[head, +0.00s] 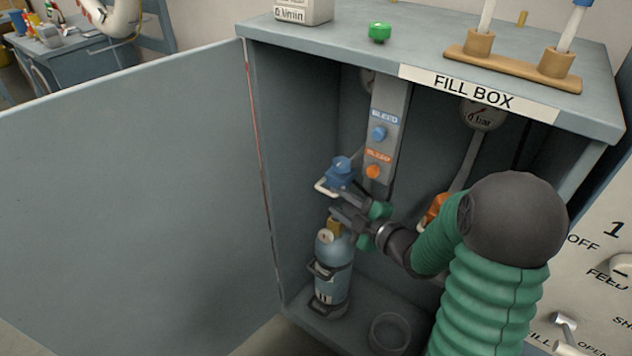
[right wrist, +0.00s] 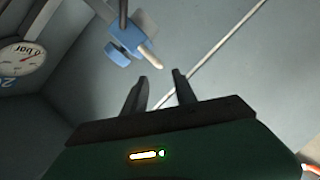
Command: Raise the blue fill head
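The blue fill head (head: 340,172) hangs inside the fill box, above a blue-grey cylinder (head: 333,270) with a brass valve (head: 335,227). The head has a pale handle on its left. It also shows in the right wrist view (right wrist: 128,40), apart from the fingers, beyond their tips. My right gripper (head: 340,207) is inside the box, just below the fill head and above the cylinder's valve. In the right wrist view its two fingers (right wrist: 160,80) stand apart with nothing between them. My left gripper is not in view.
The box door (head: 130,190) stands open at the left. Blue and orange bleed knobs (head: 379,133) sit on a grey column. An orange fill head (head: 436,208) is partly hidden behind my right arm. An empty ring holder (head: 390,332) is on the box floor.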

